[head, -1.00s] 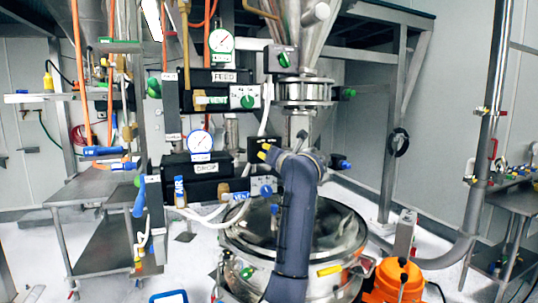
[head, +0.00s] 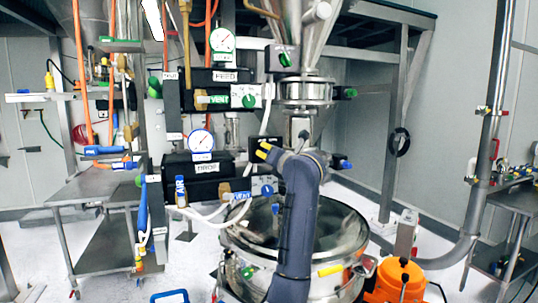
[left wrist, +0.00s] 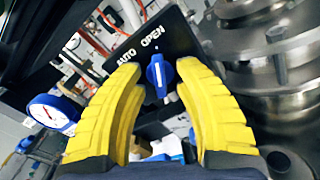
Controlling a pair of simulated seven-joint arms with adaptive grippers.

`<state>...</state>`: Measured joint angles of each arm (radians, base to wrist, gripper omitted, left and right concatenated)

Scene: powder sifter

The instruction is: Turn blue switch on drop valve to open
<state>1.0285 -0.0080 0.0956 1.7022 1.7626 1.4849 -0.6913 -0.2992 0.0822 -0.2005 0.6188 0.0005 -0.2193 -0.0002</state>
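The blue switch (left wrist: 159,76) sits on a black panel (left wrist: 178,35) lettered AUTO and OPEN in the left wrist view. Its white line runs nearly upright in that picture, its upper end below the word OPEN. My left gripper (left wrist: 160,70) is open, its yellow fingers on either side of the switch. I cannot tell whether they touch it. In the head view my left gripper (head: 265,150) is at the small black panel beside the steel column, and it hides the switch there. My right gripper is not in view.
The black DROP box (head: 203,168) with a blue gauge (head: 202,141) is left of my gripper. A VENT knob (head: 267,190) lies just below. A steel column (head: 300,125) stands close right, above a round steel vessel (head: 345,235). White hoses (head: 208,213) hang nearby.

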